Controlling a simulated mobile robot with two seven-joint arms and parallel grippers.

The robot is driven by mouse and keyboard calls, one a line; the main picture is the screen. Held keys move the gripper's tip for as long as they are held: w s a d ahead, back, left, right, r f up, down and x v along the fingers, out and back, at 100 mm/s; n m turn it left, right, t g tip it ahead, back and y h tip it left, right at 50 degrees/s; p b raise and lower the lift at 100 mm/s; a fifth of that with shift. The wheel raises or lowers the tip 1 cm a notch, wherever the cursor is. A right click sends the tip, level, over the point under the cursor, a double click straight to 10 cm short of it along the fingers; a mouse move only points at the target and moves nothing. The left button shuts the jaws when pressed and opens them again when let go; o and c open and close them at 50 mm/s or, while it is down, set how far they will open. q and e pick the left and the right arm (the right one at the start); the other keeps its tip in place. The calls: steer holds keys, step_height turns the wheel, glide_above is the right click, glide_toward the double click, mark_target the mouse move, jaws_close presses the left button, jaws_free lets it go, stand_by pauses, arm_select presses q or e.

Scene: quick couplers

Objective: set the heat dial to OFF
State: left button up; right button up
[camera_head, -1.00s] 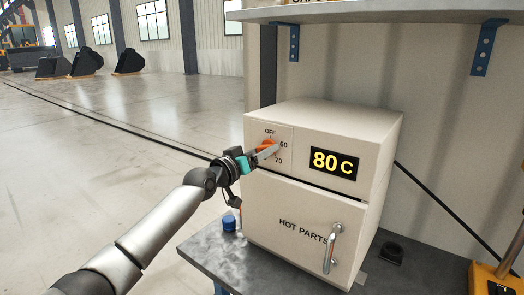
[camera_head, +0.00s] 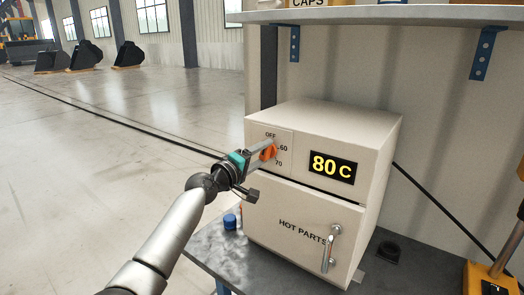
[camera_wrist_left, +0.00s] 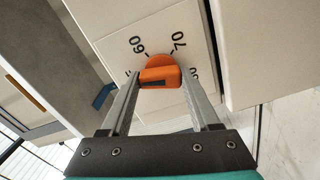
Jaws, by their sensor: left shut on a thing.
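The heat dial (camera_head: 268,154) is an orange knob on the upper left front of a cream cabinet (camera_head: 360,123). OFF, 60 and 70 show around it in the head view. My left gripper (camera_head: 266,148) is shut on the dial; in the left wrist view its two fingers stand either side of the orange knob (camera_wrist_left: 160,70). There, 60 and 70 show beyond the knob, and the other marks are partly hidden by the fingers. I cannot tell exactly which mark the dial points to. The display (camera_head: 332,167) reads 80 C. My right gripper is not in view.
The cabinet door below, marked HOT PARTS, has a metal handle (camera_head: 331,247). A blue-capped item (camera_head: 230,221) stands on the grey bench (camera_head: 215,250) left of the cabinet. A shelf (camera_head: 400,15) hangs above. Open floor lies to the left.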

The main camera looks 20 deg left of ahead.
arm_select(q)
steer(key=shift+n+p, duration=0.6)
steer(key=shift+n, duration=1)
steer(key=shift+f, duration=0.1)
steer(key=o, duration=1.4)
steer(key=shift+c, duration=0.2)
